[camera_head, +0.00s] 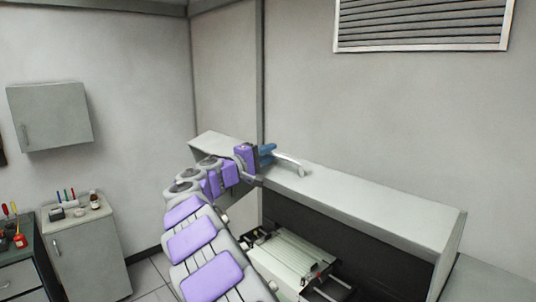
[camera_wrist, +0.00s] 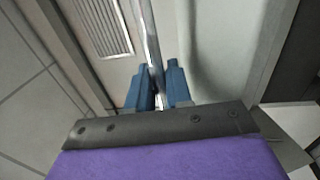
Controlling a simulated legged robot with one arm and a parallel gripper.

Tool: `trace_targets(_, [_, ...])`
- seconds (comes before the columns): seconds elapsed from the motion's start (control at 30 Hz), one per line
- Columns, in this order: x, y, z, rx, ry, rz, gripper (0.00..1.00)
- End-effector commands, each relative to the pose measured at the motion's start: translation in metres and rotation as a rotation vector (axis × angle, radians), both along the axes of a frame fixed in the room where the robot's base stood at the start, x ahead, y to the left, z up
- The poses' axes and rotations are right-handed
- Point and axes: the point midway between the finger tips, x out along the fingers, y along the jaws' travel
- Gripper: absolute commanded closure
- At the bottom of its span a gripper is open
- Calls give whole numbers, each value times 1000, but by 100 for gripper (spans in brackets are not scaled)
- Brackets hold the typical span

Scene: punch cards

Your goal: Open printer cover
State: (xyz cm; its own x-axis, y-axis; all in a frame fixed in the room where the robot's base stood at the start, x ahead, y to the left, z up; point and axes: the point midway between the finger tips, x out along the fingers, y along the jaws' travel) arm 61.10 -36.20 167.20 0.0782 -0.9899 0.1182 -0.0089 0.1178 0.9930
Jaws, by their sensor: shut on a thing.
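The printer cover (camera_head: 390,200) is a long pale grey lid. It stands raised, with a dark space beneath it and the pale printer mechanism (camera_head: 290,262) showing below. A curved metal handle (camera_head: 292,163) is on the cover's upper face. My gripper (camera_head: 267,155) is at the left end of this handle. In the wrist view, the blue fingers of my gripper (camera_wrist: 160,88) are shut on the metal bar of the handle (camera_wrist: 147,40), one on each side. My arm hides part of the cover's left end and of the mechanism.
A grey side cabinet (camera_head: 88,255) with small bottles and pens on top stands at the left. A wall cabinet (camera_head: 50,115) hangs above it. A wall vent (camera_head: 425,25) is at the upper right. Tiled floor (camera_head: 148,278) shows between cabinet and arm.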

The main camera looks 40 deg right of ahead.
Motion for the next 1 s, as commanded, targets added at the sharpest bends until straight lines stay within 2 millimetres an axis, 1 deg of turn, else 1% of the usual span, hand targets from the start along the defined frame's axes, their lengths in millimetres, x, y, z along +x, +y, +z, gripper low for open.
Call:
trace_targets(0.17, [0,0,-2,2,1,-1,100])
trace_targets(0.27, [0,3,-6,-6,1,-1,100])
trace_targets(1.0, [-5,66,-90,-199,-12,-2,100])
